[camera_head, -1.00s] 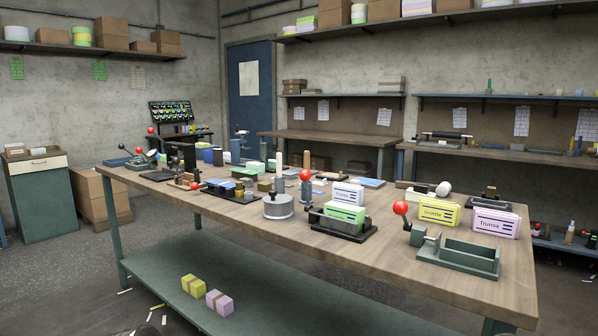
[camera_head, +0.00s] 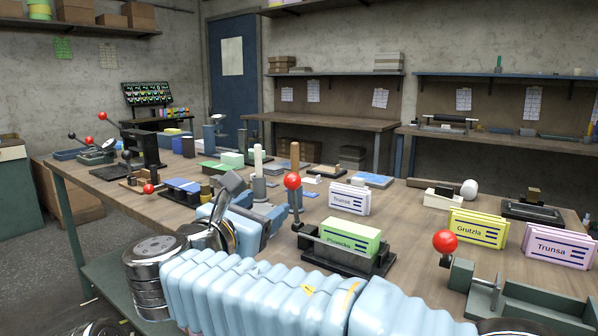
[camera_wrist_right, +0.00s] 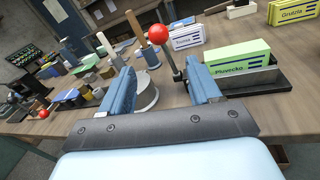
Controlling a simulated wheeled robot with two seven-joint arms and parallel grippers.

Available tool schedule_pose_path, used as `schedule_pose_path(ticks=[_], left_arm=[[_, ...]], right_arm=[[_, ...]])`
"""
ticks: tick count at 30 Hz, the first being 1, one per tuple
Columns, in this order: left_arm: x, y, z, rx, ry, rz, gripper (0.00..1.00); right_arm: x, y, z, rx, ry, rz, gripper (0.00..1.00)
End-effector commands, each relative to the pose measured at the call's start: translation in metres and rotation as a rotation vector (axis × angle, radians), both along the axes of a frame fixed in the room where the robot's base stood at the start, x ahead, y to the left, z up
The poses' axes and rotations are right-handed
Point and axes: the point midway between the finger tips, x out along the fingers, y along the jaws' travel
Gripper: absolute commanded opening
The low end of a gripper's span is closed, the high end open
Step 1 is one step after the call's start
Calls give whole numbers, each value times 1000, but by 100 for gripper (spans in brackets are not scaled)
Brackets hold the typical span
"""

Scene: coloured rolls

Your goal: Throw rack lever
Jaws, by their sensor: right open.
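A green-grey rack (camera_head: 520,305) with a red-ball lever (camera_head: 444,241) stands at the right. My left gripper is out of view.
A round grey tin (camera_wrist_right: 146,92) lies under my fingers' gap. Upright posts (camera_head: 295,158) and smaller items crowd the table's left and middle.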

Motion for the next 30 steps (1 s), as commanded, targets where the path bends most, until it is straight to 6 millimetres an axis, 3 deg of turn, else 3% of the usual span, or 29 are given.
schedule_pose_path(ticks=[5,21,30], left_arm=[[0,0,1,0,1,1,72],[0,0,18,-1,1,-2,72],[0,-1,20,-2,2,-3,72]], right_arm=[[2,-4,10,-10,-21,-9,62],[102,-50,10,-7,-18,-9,62],[121,-58,8,-7,-18,-7,62]])
